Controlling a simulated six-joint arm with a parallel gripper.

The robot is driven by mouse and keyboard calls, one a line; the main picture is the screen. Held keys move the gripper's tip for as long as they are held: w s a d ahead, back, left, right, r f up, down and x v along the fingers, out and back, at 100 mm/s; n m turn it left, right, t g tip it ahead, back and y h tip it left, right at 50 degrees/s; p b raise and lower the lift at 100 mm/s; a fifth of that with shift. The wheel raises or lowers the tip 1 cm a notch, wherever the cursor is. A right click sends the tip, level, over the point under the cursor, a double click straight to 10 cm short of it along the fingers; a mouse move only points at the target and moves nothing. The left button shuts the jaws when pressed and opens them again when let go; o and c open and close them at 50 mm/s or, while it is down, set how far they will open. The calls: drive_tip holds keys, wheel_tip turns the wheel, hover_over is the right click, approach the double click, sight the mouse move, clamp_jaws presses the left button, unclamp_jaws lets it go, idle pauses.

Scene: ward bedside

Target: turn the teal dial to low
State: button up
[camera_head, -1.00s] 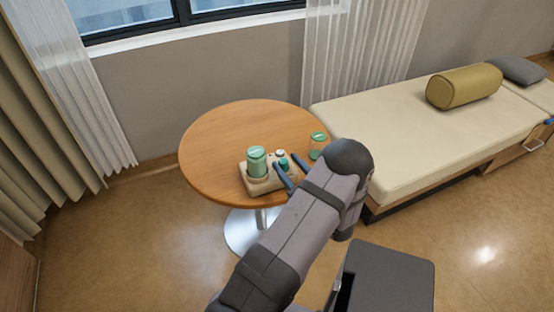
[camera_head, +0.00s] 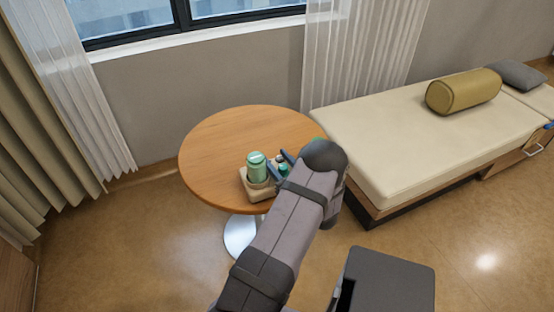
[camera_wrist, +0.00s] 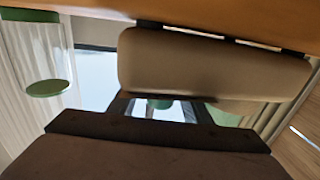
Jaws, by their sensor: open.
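The teal dial (camera_head: 284,169) is small and sits at the right end of a beige base (camera_head: 259,193) on the round table, partly hidden by my gripper. A bit of teal, likely the dial, shows between the fingers in the wrist view (camera_wrist: 159,104). My gripper (camera_head: 281,163) is open, with its dark fingers at the dial, one to each side. I cannot tell whether they touch it. The beige base also shows large and upside down in the wrist view (camera_wrist: 215,65). The dial's marks and setting are not readable.
A small white-topped piece (camera_head: 279,158) is behind the dial. The wooden table (camera_head: 215,150) is clear at left and back; a bed (camera_head: 400,140) stands right.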

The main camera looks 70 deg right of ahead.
drive_tip(key=shift+w, duration=0.1)
drive_tip(key=shift+c, duration=0.5)
drive_tip(key=c, duration=0.9)
drive_tip(key=shift+c, duration=0.2)
drive_tip(key=shift+d, duration=0.1)
drive_tip(key=shift+d+m+g+h+p, duration=0.2)
drive_tip(key=shift+m+g+h+p, duration=0.1)
drive_tip(key=shift+m+g+h, duration=0.85)
drive_tip(key=shift+s+d+m+g+h, duration=0.15)
drive_tip(key=shift+s+m+g+h, duration=0.15)
drive_tip(key=shift+m+g+h, duration=0.35)
drive_tip(key=shift+s+d+m+g+h, duration=0.1)
drive_tip(key=shift+s+m+g+h, duration=0.25)
drive_tip(key=shift+g, duration=0.45)
drive_tip(key=shift+w, duration=0.1)
drive_tip(key=o, duration=1)
drive_tip(key=shift+o, duration=0.2)
drive_tip(key=shift+a, duration=0.1)
